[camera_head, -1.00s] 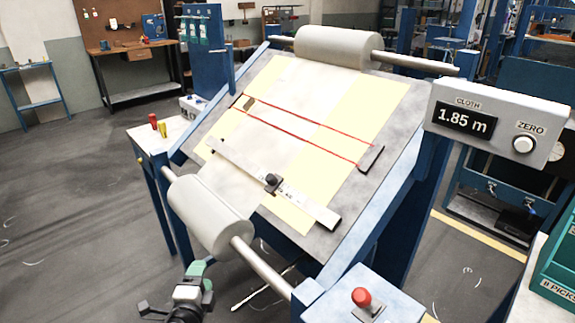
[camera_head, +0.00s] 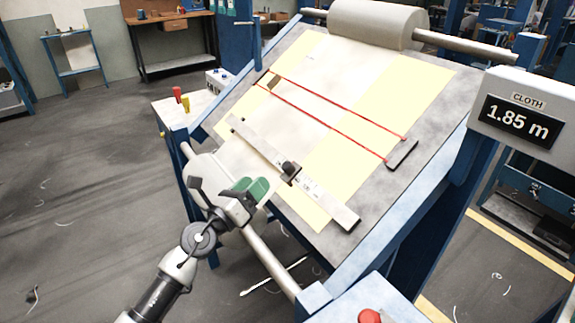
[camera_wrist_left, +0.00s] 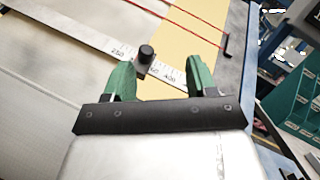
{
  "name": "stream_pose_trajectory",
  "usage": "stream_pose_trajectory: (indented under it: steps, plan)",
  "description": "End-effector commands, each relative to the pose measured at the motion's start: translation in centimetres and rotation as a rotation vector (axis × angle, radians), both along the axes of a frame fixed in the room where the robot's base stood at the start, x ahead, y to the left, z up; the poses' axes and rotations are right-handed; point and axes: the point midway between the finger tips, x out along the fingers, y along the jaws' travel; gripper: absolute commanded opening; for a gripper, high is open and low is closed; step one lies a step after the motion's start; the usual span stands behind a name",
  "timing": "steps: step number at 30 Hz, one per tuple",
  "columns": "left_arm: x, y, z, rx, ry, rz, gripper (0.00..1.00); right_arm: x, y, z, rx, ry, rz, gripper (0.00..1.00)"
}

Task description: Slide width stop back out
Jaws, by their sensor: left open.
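The width stop is a black knob on a slider (camera_head: 289,169), sitting on a pale ruler bar (camera_head: 322,198) that lies across the sloped cloth table. In the left wrist view the black knob (camera_wrist_left: 147,53) stands upright just beyond my fingertips, roughly between them, with scale numbers on the bar (camera_wrist_left: 108,45) on both sides. My left gripper (camera_head: 250,190) is open and empty, with green finger pads, in front of the knob and over the lower roller. It shows in the left wrist view (camera_wrist_left: 160,78) with its fingers apart, not touching the knob. My right gripper is not in view.
Two red lines (camera_head: 330,123) cross the cloth above the ruler to a dark bracket (camera_head: 402,154). A lower roller (camera_head: 215,178) and its shaft (camera_head: 268,262) border the near edge. A display box (camera_head: 518,115) reads 1.85 m. A red button (camera_head: 369,316) is at the bottom.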

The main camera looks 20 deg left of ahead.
Motion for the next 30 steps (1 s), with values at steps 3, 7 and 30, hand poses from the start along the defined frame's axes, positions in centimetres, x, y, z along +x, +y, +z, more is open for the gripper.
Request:
stream_pose_trajectory:
  steps: [3,7,30]
  plan:
    - [1.6,0.2,-0.7,0.228,0.011,-0.035,0.57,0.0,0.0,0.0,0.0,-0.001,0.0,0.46]
    - [2.6,0.6,-1.7,0.403,0.037,-0.059,0.57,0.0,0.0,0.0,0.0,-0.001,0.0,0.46]
    - [12.0,-4.0,-2.0,0.45,0.045,-0.066,0.57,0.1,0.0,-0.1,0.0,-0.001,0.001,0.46]
